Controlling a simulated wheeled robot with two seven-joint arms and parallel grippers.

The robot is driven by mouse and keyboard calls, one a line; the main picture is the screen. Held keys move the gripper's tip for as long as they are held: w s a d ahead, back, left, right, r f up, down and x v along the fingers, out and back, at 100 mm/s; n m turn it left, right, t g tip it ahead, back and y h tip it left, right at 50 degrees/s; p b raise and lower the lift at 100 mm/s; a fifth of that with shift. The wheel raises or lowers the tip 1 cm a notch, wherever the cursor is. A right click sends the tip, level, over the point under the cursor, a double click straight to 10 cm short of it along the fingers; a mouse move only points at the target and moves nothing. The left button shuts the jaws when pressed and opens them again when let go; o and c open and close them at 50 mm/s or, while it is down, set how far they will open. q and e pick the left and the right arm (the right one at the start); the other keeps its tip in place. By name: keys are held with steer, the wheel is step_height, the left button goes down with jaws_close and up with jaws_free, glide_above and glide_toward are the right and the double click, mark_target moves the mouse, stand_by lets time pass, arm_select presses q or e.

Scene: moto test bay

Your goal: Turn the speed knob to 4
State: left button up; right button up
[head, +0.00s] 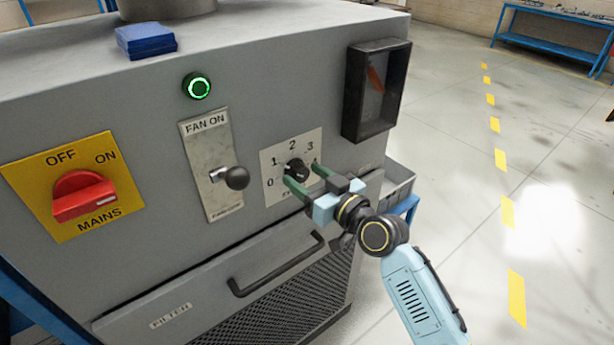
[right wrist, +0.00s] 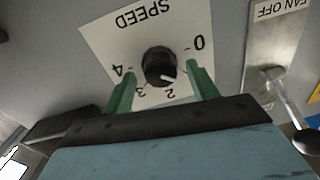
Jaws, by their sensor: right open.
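In the right wrist view the plate is upside down and the knob (right wrist: 158,64) has a white mark pointing lower right, near the 2 and the right finger. The 1 is hidden there, so I cannot tell the exact setting. The 4 shows beside the left finger. My right gripper (head: 309,177) is open, its green fingers (right wrist: 161,88) on either side of the knob's near edge; contact is unclear. My left gripper is out of view.
Left of the knob are the fan lever (head: 236,178) and the red mains switch (head: 82,195). A green-lit button (head: 198,86) is above. A dark framed box (head: 376,90) projects at right, and a drawer handle (head: 285,270) lies below. The floor at right is open.

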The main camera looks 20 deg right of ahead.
steer(key=shift+w+a, duration=0.1)
steer(key=shift+c, duration=0.3)
steer(key=c, duration=0.9)
steer(key=shift+c, duration=0.2)
